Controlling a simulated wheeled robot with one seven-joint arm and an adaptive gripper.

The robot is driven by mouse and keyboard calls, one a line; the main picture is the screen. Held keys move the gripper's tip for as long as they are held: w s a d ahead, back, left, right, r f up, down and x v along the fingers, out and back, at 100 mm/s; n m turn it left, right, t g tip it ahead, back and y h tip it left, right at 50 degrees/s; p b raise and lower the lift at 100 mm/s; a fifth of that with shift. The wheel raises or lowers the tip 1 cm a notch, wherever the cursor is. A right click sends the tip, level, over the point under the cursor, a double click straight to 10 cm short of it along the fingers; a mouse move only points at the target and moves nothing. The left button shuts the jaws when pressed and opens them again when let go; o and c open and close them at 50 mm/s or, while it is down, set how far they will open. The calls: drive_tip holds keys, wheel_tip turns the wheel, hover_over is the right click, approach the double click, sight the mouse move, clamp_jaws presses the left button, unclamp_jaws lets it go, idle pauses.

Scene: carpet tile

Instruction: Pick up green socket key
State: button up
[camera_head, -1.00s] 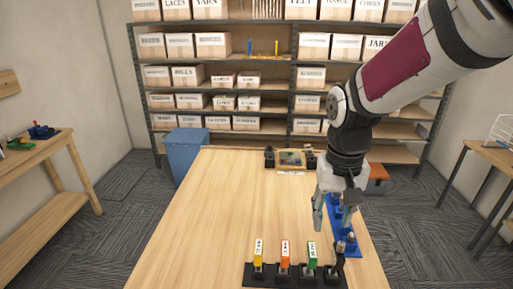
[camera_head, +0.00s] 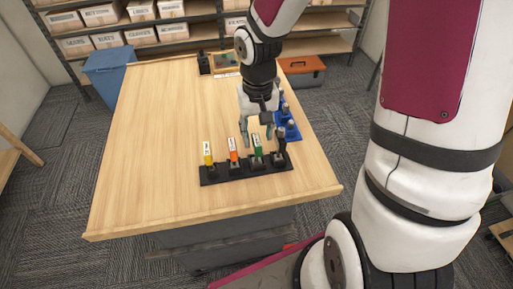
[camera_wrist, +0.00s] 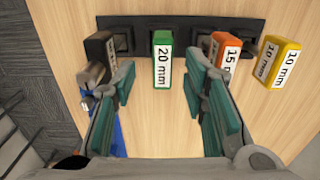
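The green socket key (camera_head: 257,145) stands upright in a black holder (camera_head: 226,175) near the front of the wooden table. My gripper (camera_head: 245,135) is open and empty, above and just behind the holder in the head view. In the wrist view my gripper's (camera_wrist: 162,100) teal finger pads are apart and do not touch the key. The key's lower part is hidden in the holder.
An orange key (camera_wrist: 222,50) and a yellow key (camera_wrist: 280,62) stand on one side of the green key, a black one (camera_wrist: 100,52) on the other. A blue rack (camera_head: 287,127) is beside my gripper. The table's left half (camera_head: 150,130) is clear.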

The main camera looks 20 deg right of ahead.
sight(257, 140)
wheel_tip(257, 140, down, 4)
drive_tip(key=shift+s+a+f, duration=0.1)
drive_tip(key=shift+a, duration=0.05)
drive_tip(key=shift+c, duration=0.2)
clamp_jaws()
